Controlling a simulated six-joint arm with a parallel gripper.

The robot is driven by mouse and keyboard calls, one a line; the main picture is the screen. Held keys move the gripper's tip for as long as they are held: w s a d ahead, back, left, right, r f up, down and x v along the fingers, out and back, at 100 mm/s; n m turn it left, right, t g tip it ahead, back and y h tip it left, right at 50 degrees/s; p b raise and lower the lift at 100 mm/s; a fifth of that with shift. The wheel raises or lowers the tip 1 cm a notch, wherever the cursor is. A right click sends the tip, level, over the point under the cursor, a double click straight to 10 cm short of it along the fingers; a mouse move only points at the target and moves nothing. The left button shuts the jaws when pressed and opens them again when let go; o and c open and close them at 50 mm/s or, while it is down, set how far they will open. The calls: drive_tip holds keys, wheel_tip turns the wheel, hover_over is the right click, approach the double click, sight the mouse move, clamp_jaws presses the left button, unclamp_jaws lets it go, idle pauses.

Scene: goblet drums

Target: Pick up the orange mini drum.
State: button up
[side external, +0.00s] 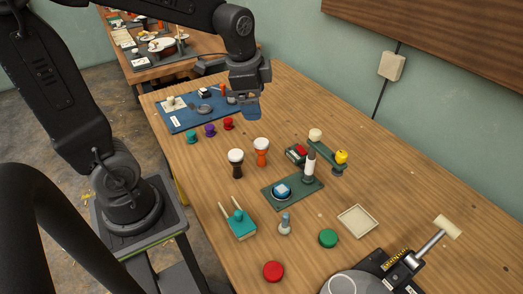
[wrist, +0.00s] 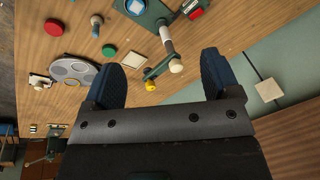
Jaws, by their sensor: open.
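The orange mini drum (side external: 261,152) is a small goblet shape with a pale top. It stands upright on the wooden table in the side view, just right of a similar dark mini drum (side external: 236,163). I do not see the orange drum in the wrist view. My gripper (side external: 250,112) is above the table, higher in the side picture than the drum and apart from it. In the wrist view its two blue fingers (wrist: 163,65) are spread wide with nothing held between them.
A green board (side external: 270,199) with a post and blue cube lies right of the drums. Teal, purple and red small pieces (side external: 210,130) sit left of them, by a blue mat (side external: 176,122). A square tray (side external: 358,221) and red button (side external: 274,271) are nearer.

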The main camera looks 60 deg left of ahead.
sight(262, 142)
drive_tip(key=w+a+f+m+g, duration=0.3)
drive_tip(key=w+a+f+m, duration=0.4)
drive_tip(key=f, duration=0.8)
drive_tip(key=a+f, duration=0.1)
drive_tip(key=f, duration=0.2)
drive_tip(key=shift+w+f, duration=0.1)
drive_tip(key=shift+d+f, duration=0.15)
drive_tip(key=shift+f, duration=1.35)
drive_tip(key=shift+d+f, duration=0.1)
drive_tip(key=shift+f, duration=1.35)
drive_tip(key=c, duration=1)
drive_tip(key=shift+r, duration=0.1)
